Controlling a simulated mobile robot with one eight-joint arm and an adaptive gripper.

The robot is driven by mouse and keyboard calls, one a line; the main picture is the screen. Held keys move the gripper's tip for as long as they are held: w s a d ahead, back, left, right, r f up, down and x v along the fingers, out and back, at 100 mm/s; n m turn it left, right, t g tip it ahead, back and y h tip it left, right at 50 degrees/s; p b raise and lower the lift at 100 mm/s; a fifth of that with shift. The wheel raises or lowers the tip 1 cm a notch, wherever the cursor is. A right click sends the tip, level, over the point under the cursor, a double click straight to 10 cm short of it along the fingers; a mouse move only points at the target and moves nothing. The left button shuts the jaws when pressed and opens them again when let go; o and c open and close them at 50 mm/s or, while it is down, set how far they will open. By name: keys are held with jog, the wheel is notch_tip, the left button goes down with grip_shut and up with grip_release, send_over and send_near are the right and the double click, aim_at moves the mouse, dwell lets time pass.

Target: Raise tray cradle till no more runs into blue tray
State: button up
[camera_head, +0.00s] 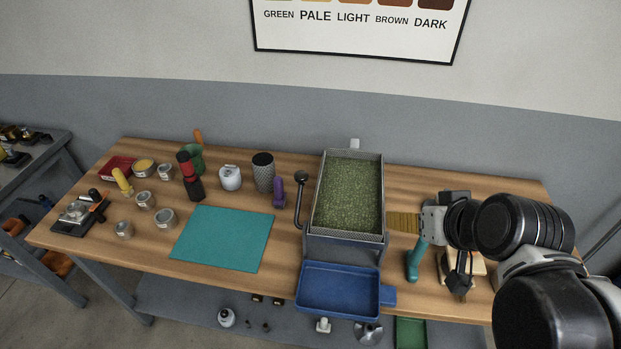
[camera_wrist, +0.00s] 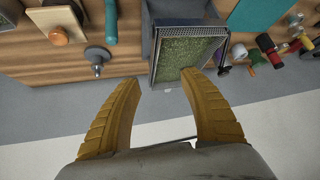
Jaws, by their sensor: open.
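The tray cradle (camera_head: 384,200) is a metal-rimmed box holding a bed of green beans (camera_head: 349,195), on a grey base. The blue tray (camera_head: 338,288) sits in front of and below it at the table's front edge; its visible floor looks bare. I see no beans falling between them. My gripper (camera_head: 391,222) is open, its yellow fingers beside the cradle's right side. In the wrist view, my gripper (camera_wrist: 160,78) has its fingers apart, one tip overlapping the cradle's rim (camera_wrist: 154,60). I cannot tell whether it touches.
A black ball-topped lever (camera_head: 300,190) stands left of the cradle. A teal mat (camera_head: 222,238) lies further left, with cans and jars around it. A teal-handled tool (camera_head: 413,262) and a wooden block (camera_head: 478,268) are close by my arm on the right.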

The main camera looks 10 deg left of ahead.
aim_at(301, 175)
jog(key=w+a+f+n+y+b, duration=0.1)
jog(key=w+a+f+n+y, duration=0.1)
jog(key=w+a, duration=0.3)
jog(key=w+a+f+n+t+y+b, duration=0.1)
jog(key=w+a, duration=0.4)
jog(key=a, duration=0.6)
jog(key=w+a+f+n+y+b, duration=0.2)
jog(key=w+a+f+n+y, duration=0.1)
jog(key=w+a, duration=0.3)
jog(key=shift+a+f+t+y, duration=0.35)
jog(key=shift+a+f, duration=0.5)
jog(key=shift+a, duration=0.3)
jog(key=shift+c, duration=0.3)
grip_shut()
